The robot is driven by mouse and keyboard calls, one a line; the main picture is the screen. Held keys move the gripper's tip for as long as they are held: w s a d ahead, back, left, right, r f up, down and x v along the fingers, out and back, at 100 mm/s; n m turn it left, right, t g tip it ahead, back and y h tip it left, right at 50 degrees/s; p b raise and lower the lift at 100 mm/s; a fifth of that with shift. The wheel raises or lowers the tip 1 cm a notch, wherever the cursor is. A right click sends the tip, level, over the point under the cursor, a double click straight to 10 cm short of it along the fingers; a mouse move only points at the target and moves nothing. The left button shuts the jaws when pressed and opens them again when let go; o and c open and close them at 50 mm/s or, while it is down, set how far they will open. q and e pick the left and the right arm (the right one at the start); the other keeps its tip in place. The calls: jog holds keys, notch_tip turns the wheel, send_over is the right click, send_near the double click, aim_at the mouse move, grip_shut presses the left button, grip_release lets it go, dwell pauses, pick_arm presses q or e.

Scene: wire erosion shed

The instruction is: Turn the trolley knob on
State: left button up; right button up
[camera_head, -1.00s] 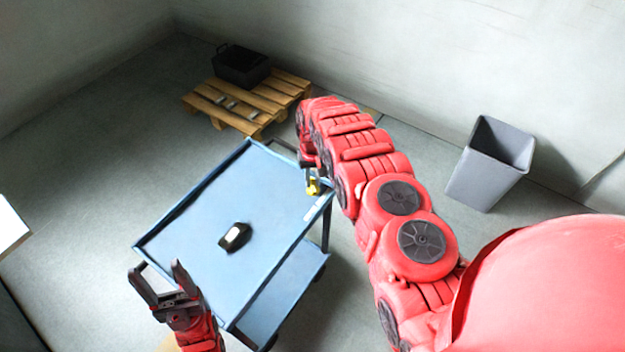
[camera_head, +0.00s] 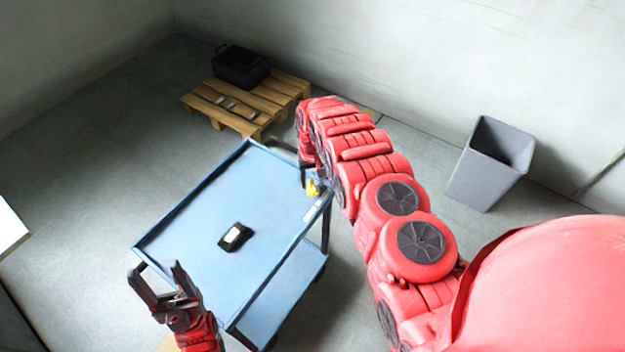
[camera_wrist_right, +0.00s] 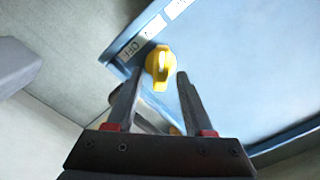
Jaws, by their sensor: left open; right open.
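The blue trolley (camera_head: 190,232) stands in the middle of the head view. Its yellow knob (camera_head: 313,187) is at the far right corner of the top, partly hidden by my right arm. In the right wrist view the yellow knob (camera_wrist_right: 160,66) sits beside a white label (camera_wrist_right: 143,42) that appears to read OFF. My right gripper (camera_wrist_right: 158,78) is open, its fingers on either side of the knob's lower part; I cannot tell whether they touch it. My left gripper (camera_head: 157,278) is open and empty by the trolley's near left corner.
A dark device (camera_head: 235,237) with a light face lies on the trolley top. A wooden pallet (camera_head: 240,117) with a black crate (camera_head: 240,66) lies behind. A grey bin (camera_head: 480,178) stands at the right wall. The floor left of the trolley is clear.

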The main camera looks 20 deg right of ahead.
jog(key=shift+r, duration=0.1)
notch_tip(320, 180, up, 8)
jog(key=shift+w+f+b, duration=0.1)
jog(key=shift+f+b, duration=0.15)
jog(key=shift+b, duration=0.6)
notch_tip(320, 180, up, 9)
jog(key=p, duration=0.7)
send_over(312, 182)
jog(key=shift+r+p, duration=0.3)
jog(key=shift+r, duration=0.05)
jog(key=shift+f, duration=0.1)
